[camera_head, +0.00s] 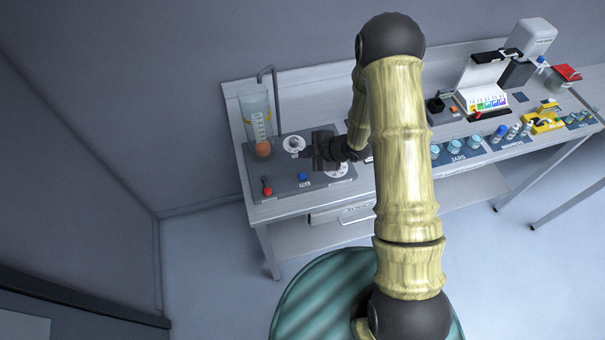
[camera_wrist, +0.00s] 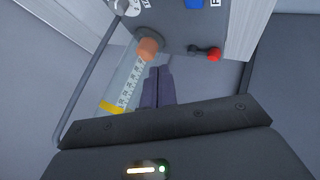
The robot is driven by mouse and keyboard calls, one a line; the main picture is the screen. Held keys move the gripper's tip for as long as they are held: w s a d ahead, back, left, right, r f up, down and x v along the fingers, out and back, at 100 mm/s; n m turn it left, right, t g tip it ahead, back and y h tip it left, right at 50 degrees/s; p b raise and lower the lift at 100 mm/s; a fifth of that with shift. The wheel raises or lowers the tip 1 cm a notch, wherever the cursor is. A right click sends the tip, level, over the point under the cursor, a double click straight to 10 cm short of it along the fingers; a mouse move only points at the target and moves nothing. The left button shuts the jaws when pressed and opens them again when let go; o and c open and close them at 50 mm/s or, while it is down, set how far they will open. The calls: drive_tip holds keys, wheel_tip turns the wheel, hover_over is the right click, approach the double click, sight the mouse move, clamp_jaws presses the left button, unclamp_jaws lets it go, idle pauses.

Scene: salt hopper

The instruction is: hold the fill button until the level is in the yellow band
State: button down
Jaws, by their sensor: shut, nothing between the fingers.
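The blue fill button (camera_head: 303,177) sits on the grey panel in front of the clear column; its edge shows at the top of the wrist view (camera_wrist: 194,3). The clear column (camera_head: 255,112) has a white scale (camera_wrist: 131,90) and a yellow band (camera_wrist: 112,107). An orange round part (camera_head: 263,148) is at the column's lower end, well below the band; it also shows in the wrist view (camera_wrist: 148,48). I cannot make out a fill level. My gripper (camera_head: 305,154) is shut and empty above the panel, behind the button and apart from it.
A red-tipped lever (camera_head: 267,188) stands left of the button. A round dial (camera_head: 293,143) lies behind, and another (camera_head: 337,168) lies right, partly hidden by my gripper. A bent pipe (camera_head: 274,95) rises by the column. Jars (camera_head: 455,147) stand farther right on the bench.

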drive_tip(key=b, duration=0.7)
approach(300, 174)
drive_tip(key=w+a+f, duration=0.1)
drive_tip(key=a, duration=0.1)
drive_tip(key=w+a+f, duration=0.1)
drive_tip(key=a, duration=0.1)
drive_tip(key=shift+w+a+f, duration=0.1)
drive_tip(key=shift+w+f, duration=0.2)
drive_tip(key=shift+f, duration=0.1)
drive_tip(key=shift+f, duration=0.1)
idle(1.1)
drive_tip(key=shift+f, duration=0.3)
drive_tip(key=shift+f+b, duration=0.5)
drive_tip(key=shift+b, duration=0.2)
idle(3.9)
